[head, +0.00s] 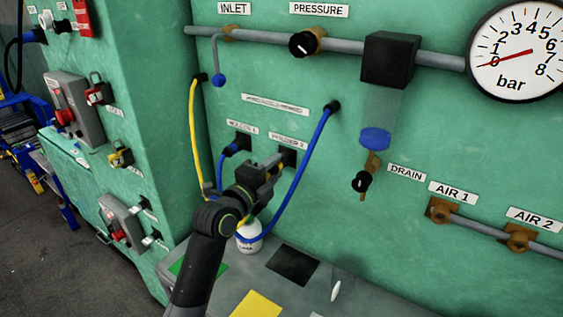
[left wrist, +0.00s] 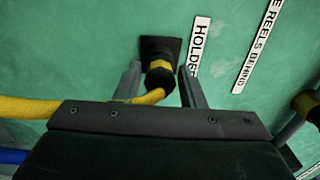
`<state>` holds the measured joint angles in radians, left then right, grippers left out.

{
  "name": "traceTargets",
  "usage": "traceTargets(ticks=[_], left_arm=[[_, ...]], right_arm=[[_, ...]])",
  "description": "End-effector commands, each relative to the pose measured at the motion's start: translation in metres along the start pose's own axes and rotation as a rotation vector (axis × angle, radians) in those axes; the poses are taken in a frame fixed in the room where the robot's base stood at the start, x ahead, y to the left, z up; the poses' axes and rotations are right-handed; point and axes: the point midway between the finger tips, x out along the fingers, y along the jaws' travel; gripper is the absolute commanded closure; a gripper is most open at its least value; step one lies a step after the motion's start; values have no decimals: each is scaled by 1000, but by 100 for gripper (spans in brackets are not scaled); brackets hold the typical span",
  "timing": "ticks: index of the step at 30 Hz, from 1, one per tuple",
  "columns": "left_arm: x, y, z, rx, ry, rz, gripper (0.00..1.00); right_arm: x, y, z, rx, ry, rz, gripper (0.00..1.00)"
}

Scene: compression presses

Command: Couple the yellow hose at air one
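The yellow hose (head: 194,130) hangs in a loop from a hole in the green wall and runs down behind my left arm. In the left wrist view its black end with a yellow band (left wrist: 160,78) sits in a dark square holder (left wrist: 162,47). My left gripper (head: 275,166) is at the wall by the holder labels. In the left wrist view its fingers (left wrist: 159,86) stand apart on either side of the hose end, with gaps visible. The AIR 1 outlet (head: 440,210), a brass fitting on a grey pipe, is at the right, uncovered. My right gripper is not in view.
A blue hose (head: 312,160) loops down from the wall around my left gripper to the other holder. A drain valve (head: 364,182) hangs between the holders and AIR 1. The AIR 2 outlet (head: 518,236) is further right. A grey bench (head: 310,292) lies below.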

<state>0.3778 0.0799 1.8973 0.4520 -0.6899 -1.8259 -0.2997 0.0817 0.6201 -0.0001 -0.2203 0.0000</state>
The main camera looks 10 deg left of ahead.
Motion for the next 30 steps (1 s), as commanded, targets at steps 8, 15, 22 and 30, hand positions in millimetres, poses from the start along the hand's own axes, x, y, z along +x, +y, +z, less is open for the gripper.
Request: traceTargets(ticks=[8,15,22,30], left_arm=[[0,0,0,0,0,-1,97],[-4,0,0,0,0,-1,97],[-10,0,0,0,0,-1,97],[-17,0,0,0,0,-1,97]], right_arm=[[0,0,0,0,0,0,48],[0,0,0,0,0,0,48],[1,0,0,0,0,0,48],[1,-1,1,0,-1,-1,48]])
